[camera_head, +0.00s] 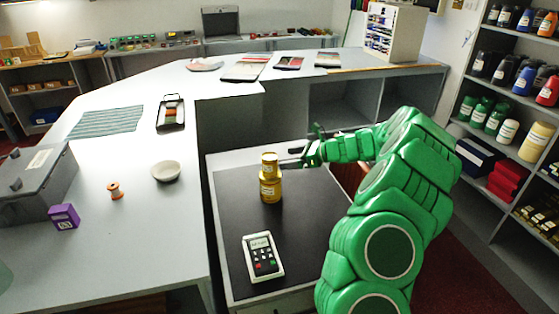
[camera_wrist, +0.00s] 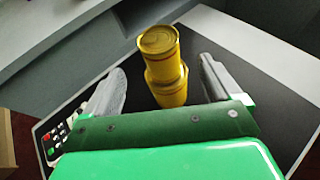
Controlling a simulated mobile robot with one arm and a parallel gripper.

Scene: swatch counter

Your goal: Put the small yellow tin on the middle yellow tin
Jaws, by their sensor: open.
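A smaller yellow tin (camera_head: 269,160) stands upright on top of a wider yellow tin (camera_head: 270,188) on the black mat. In the wrist view the upper tin (camera_wrist: 159,42) sits on the lower tin (camera_wrist: 167,88), and the two look roughly lined up. My gripper (camera_head: 292,157) is open and empty, just right of the stack in the head view. In the wrist view the stack shows between and beyond my two fingers (camera_wrist: 160,82), with gaps on both sides. I see no contact. The bottom of the lower tin is partly hidden by my gripper there.
A white card terminal (camera_head: 263,257) lies on the black mat (camera_head: 232,222) in front of the stack. Shelves (camera_head: 500,140) stand at right.

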